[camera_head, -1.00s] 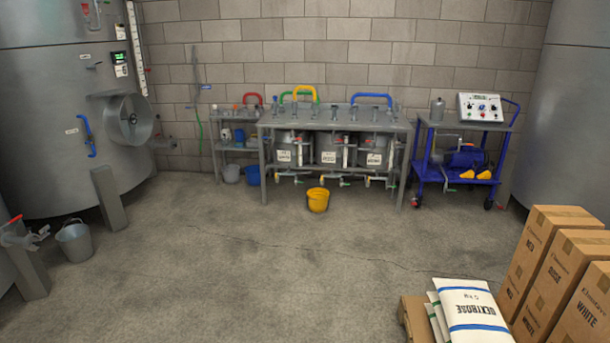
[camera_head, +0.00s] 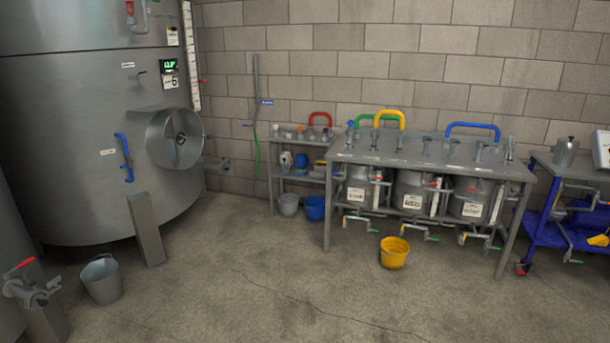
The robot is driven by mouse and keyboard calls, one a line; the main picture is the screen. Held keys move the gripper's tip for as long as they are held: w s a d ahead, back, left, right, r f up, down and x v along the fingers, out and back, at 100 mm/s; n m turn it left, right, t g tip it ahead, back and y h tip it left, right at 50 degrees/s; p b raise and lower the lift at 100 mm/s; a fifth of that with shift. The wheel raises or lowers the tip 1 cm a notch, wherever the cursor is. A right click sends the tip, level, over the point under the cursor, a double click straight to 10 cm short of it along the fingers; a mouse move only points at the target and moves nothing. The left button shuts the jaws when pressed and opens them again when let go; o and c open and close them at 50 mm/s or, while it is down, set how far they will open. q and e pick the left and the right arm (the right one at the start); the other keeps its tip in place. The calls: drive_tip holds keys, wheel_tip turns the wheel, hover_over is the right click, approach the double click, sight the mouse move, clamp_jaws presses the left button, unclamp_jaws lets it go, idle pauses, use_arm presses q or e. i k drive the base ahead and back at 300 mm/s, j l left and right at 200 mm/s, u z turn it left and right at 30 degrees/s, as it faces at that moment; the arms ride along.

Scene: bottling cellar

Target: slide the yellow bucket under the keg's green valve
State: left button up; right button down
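The yellow bucket (camera_head: 394,254) stands upright on the floor in front of the metal bench (camera_head: 425,157). Three steel kegs, the left (camera_head: 357,190), middle (camera_head: 411,190) and right (camera_head: 468,198), sit on the shelf under the bench top. Small valves hang below them: a left one (camera_head: 358,218), a middle one (camera_head: 416,231) and a right one (camera_head: 474,237). Greenish bits show at more than one valve; I cannot tell for sure which is the green valve. The bucket appears just below and left of the middle valve, apart from it. Neither of my grippers is in view.
A grey bucket (camera_head: 101,281) stands at the lower left near a big steel tank (camera_head: 80,120). Another grey bucket (camera_head: 288,205) and a blue bucket (camera_head: 315,208) stand by a small side shelf. A blue cart (camera_head: 545,232) is at the right.

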sight(395, 250)
drive_tip(key=i, duration=2.3)
